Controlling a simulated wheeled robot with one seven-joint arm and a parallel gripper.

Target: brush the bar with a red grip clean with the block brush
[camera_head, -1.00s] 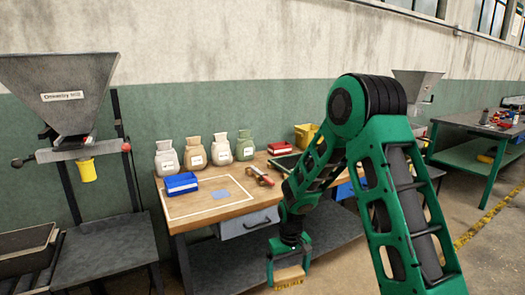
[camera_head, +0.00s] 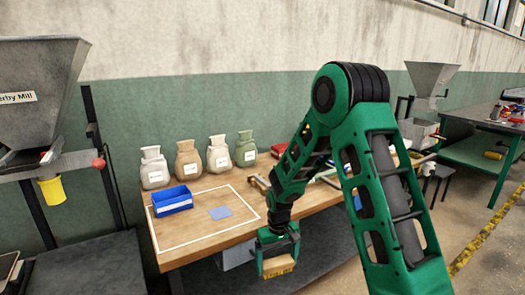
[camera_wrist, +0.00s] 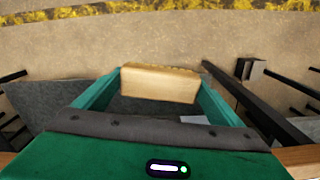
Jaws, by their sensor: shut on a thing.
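My gripper (camera_head: 277,252) is shut on the block brush (camera_head: 279,267), a tan wooden block with paler bristles below. It holds the brush in front of the workbench, near its front edge. In the wrist view the block (camera_wrist: 158,84) sits between the two green fingers, over floor. On the bench, a small tan and reddish thing (camera_head: 257,183) lies just left of my arm, partly hidden by it. It may be the bar with a red grip, but I cannot tell for sure.
Several labelled sacks (camera_head: 187,160) stand along the back. A red bin (camera_head: 279,150) is behind my arm. A mill hopper (camera_head: 35,90) stands at left.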

